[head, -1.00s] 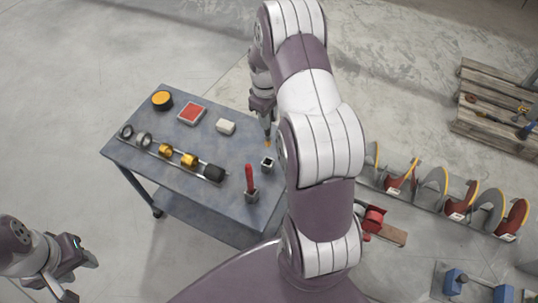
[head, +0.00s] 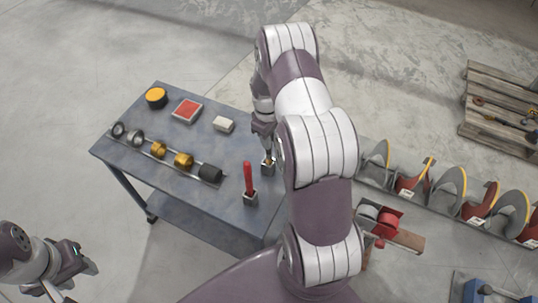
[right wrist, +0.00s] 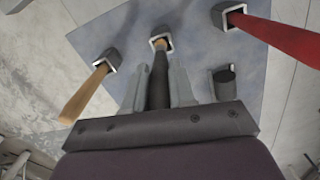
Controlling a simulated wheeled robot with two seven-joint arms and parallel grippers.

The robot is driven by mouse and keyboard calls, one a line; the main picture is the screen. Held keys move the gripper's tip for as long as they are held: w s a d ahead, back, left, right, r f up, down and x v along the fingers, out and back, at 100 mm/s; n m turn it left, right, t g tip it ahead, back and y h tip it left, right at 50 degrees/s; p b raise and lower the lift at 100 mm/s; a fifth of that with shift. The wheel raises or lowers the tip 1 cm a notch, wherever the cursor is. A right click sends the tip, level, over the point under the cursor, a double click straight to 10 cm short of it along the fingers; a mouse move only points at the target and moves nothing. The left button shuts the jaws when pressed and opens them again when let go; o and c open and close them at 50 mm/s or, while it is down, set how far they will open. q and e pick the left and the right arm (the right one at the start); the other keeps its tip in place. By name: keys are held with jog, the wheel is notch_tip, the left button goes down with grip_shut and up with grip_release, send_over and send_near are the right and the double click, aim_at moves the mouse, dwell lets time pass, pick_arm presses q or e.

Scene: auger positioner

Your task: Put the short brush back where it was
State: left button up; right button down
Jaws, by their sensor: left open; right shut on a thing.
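The short brush (right wrist: 158,78) has a dark handle and a tan tip. My right gripper (head: 267,146) is shut on its handle and holds it roughly upright, tip down, over a small square holder (head: 268,169). In the right wrist view the tip meets the mouth of this holder (right wrist: 160,36); how deep it sits I cannot tell. The right gripper's fingers (right wrist: 158,88) flank the handle. My left gripper (head: 82,261) is open and empty, off the table at the lower left.
A red handle (head: 248,178) stands in a neighbouring holder (head: 251,199). A wooden handle (right wrist: 84,96) leans from another holder (right wrist: 109,60).

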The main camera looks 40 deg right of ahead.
aim_at(270, 153)
notch_tip(270, 153, down, 4)
jog(key=shift+f+p, duration=0.25)
jog(key=shift+p, duration=0.1)
jog(key=shift+w+f, duration=0.1)
jog(key=shift+f, duration=0.15)
jog(key=c, duration=0.9)
grip_release()
jog(key=shift+c, duration=0.2)
jog(key=r+b, duration=0.1)
jog(key=r, duration=0.4)
jog(key=r+b, duration=0.1)
jog(key=r, duration=0.5)
jog(key=shift+w+a+r, duration=0.15)
jog(key=shift+w+r, duration=0.05)
jog(key=s+a+r+m+t, duration=0.1)
jog(key=s+a+r, duration=0.3)
jog(key=s+a, duration=0.3)
jog(key=s+a+r+m+t, duration=0.1)
jog(key=s+a+r+m, duration=0.1)
jog(key=s+a+r, duration=0.2)
jog(key=s+a, duration=0.3)
jog(key=a, duration=0.4)
